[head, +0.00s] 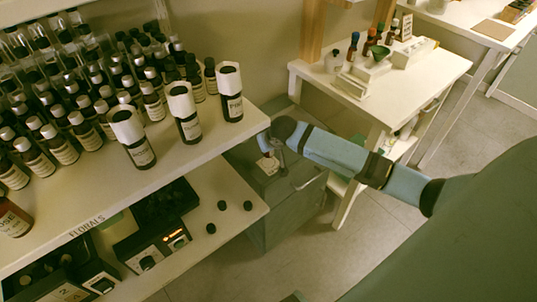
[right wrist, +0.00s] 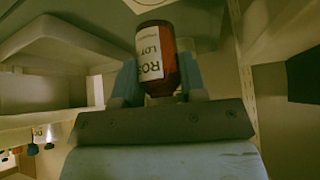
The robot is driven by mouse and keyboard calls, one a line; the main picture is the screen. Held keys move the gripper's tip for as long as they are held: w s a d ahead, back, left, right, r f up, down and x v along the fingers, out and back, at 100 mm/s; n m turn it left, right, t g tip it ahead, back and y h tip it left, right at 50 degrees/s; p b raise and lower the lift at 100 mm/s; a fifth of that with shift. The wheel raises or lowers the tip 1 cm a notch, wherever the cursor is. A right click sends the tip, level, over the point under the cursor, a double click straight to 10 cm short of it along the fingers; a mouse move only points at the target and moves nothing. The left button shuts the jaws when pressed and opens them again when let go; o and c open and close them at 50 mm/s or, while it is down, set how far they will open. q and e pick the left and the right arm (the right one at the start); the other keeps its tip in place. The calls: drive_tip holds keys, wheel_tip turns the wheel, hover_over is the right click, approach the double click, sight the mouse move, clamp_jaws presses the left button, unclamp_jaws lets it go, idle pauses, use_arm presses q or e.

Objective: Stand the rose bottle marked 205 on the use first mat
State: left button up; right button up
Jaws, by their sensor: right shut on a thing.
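A reddish-brown bottle (right wrist: 158,62) with a white label reading "ROS" and "LOT" shows in the right wrist view. My right gripper (right wrist: 158,82) is shut on it, with a blue finger on each side. The lot number cannot be read. In the head view my right arm reaches in from the right, and its gripper (head: 270,152) is just off the right end of the florals shelf, partly hidden. My left gripper is not in view. I cannot make out the use first mat in either view.
The florals shelf (head: 215,135) carries many dark bottles, with three white-topped bottles (head: 185,112) near its edge. A lower shelf (head: 228,182) holds dark devices and small black caps. A white table (head: 440,75) with bottles and a small sign (head: 406,27) stands at the back right.

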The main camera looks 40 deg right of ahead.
sight(268, 154)
wheel_tip(268, 154, down, 4)
drive_tip(key=shift+r+b, duration=0.2)
drive_tip(key=shift+b, duration=0.25)
drive_tip(key=shift+f, duration=0.3)
drive_tip(key=o, duration=1)
drive_tip(key=shift+f, duration=0.15)
